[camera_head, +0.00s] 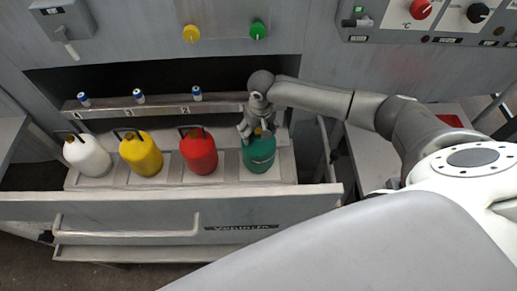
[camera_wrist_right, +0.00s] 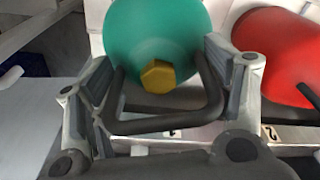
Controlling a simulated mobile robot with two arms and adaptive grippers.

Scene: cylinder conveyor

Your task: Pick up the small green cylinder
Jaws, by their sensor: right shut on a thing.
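The small green cylinder (camera_head: 259,155) stands upright at the right end of the row on the shelf in the head view. In the right wrist view the green cylinder (camera_wrist_right: 150,35) shows from above, with a yellow hex cap (camera_wrist_right: 158,76) and a dark looped handle (camera_wrist_right: 165,126). My right gripper (camera_head: 257,128) is over the top of the green cylinder. In the wrist view its fingers (camera_wrist_right: 160,95) are on either side of the handle and shut on it. I cannot tell whether the cylinder is lifted. My left gripper is not in view.
A red cylinder (camera_head: 198,152), a yellow cylinder (camera_head: 141,155) and a white cylinder (camera_head: 87,157) stand left of the green one. A drawer front with a handle (camera_head: 125,233) is in front. A ledge with small blue-and-white items (camera_head: 138,96) runs behind. A control panel (camera_head: 440,20) is above right.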

